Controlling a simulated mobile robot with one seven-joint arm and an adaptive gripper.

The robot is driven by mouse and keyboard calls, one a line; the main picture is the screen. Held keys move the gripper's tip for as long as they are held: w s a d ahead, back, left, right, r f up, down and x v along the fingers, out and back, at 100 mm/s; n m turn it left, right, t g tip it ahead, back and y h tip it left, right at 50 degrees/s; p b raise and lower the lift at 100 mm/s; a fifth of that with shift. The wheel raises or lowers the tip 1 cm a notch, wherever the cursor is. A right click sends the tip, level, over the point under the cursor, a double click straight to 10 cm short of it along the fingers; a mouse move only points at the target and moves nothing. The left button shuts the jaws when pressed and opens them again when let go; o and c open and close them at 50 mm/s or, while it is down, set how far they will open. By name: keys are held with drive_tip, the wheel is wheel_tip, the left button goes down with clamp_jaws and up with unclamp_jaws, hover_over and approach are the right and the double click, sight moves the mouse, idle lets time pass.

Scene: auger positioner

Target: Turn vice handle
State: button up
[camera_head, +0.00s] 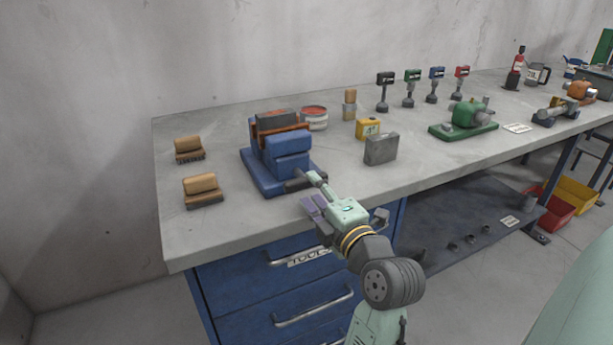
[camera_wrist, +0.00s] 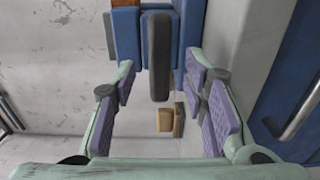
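The blue vice (camera_head: 286,155) stands on the workbench, with orange-brown and dark parts at its jaws. Its dark grey handle (camera_head: 300,184) sticks out at the front, near the bench edge. My gripper (camera_head: 314,191) is right at the handle. In the wrist view my gripper (camera_wrist: 160,82) is open, with purple pads on both sides. The handle (camera_wrist: 158,55) shows there as a long dark bar between the fingers, with a gap to each side. The blue vice body (camera_wrist: 127,40) is behind it. In the head view my gripper hides part of the handle's end.
Two wooden brushes or blocks (camera_head: 202,190) (camera_head: 189,149) lie left of the vice. A grey box (camera_head: 381,149), a yellow box (camera_head: 368,128) and a red-rimmed can (camera_head: 314,118) stand to the right and behind. Blue drawers (camera_head: 275,295) with bar handles are below the bench edge.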

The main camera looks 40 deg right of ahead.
sight(308, 185)
drive_tip(key=shift+p+x, duration=0.5)
drive_tip(key=shift+x, duration=1.55)
drive_tip(key=shift+c, duration=0.4)
clamp_jaws()
